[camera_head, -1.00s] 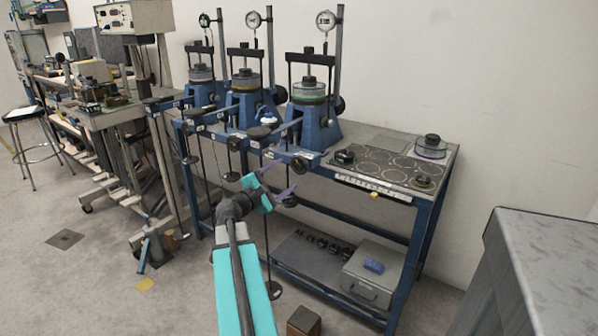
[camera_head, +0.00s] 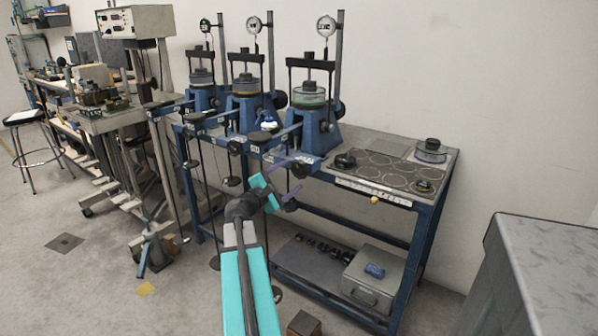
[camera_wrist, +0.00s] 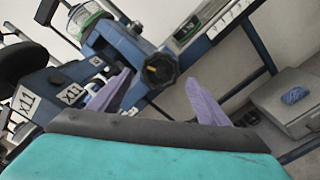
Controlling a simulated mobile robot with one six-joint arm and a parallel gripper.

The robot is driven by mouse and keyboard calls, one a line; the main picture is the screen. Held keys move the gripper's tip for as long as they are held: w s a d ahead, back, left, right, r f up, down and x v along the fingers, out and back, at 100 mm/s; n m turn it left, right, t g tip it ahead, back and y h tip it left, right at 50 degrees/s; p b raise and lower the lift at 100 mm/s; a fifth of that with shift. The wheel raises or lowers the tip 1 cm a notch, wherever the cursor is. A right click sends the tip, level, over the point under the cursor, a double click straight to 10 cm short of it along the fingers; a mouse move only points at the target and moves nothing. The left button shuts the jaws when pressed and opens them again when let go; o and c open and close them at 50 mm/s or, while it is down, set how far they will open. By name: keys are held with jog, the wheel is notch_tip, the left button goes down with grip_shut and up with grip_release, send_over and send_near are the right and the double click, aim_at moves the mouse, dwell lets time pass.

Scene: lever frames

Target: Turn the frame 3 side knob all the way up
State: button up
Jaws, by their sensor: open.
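The rightmost blue lever frame (camera_head: 318,137), taken as frame 3, stands on the bench with a gauge above it. A black knob (camera_head: 301,168) sits at its lower front; it shows in the wrist view as a lobed knob (camera_wrist: 160,69) with a yellowish mark. Another dark round knob (camera_head: 338,107) is on the frame's right side. Which one is the side knob, I cannot tell. My gripper (camera_head: 289,180) is open and empty, its purple fingers in front of the bench edge. In the wrist view my gripper (camera_wrist: 160,95) has the lobed knob beyond and between its fingertips, apart from them.
Two similar frames (camera_head: 244,113) stand to the left, with levers and hanging rods. White labels (camera_wrist: 27,102) show left in the wrist view. A bench top with a dark panel (camera_head: 385,172) lies right. A grey box (camera_head: 370,282) is on the lower shelf. A grey cabinet (camera_head: 550,260) stands right.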

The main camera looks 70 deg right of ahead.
aim_at(298, 171)
jog(key=p+x, duration=0.1)
jog(key=x, duration=0.5)
jog(key=shift+d, duration=0.25)
jog(key=c, duration=1.3)
